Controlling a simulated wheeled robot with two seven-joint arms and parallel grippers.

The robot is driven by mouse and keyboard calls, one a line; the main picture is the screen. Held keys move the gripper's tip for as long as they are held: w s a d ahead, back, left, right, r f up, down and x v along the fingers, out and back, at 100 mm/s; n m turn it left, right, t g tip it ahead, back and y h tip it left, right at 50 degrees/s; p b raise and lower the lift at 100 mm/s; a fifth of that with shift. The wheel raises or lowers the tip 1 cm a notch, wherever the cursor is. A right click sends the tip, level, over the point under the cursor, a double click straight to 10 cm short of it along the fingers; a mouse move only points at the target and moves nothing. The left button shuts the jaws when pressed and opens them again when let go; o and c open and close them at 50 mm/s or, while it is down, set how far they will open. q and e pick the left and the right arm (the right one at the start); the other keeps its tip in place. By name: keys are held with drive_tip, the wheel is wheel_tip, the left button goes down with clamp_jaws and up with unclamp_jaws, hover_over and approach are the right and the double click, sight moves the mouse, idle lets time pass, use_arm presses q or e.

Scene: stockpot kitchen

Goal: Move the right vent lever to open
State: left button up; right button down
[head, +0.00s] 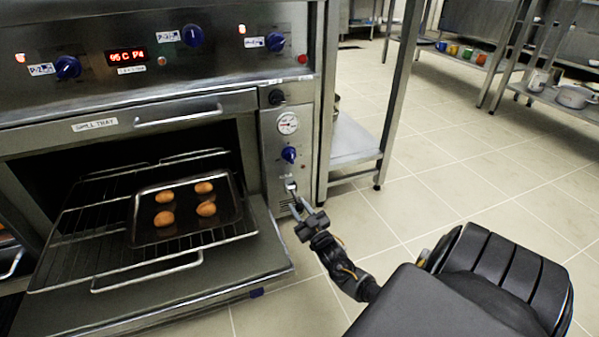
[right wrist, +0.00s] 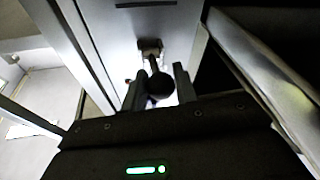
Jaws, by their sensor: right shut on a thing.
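The right vent lever (head: 291,185) is on the narrow steel panel at the right side of the oven, below a blue knob. In the right wrist view, the lever (right wrist: 160,84) shows a dark round knob on a short stem that comes out of a pale slot plate. My right gripper (head: 297,204) reaches this panel from the lower right. Its two fingers (right wrist: 160,90) stand on either side of the knob, and it is shut on the lever. The lever's exact angle is hard to tell. My left gripper is not in view.
The oven door (head: 160,292) is folded down, and a wire rack (head: 80,262) sticks out with a tray (head: 172,238) of several brown rolls. A dial gauge (head: 288,123) sits above the lever. A steel table leg (head: 400,90) stands right of the oven, with open tiled floor beyond.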

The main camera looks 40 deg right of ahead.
drive_tip(key=shift+w+f, duration=0.15)
drive_tip(key=shift+f, duration=0.65)
drive_tip(key=shift+w+a, duration=0.1)
drive_tip(key=c, duration=1.1)
unclamp_jaws()
drive_tip(key=shift+c, duration=0.2)
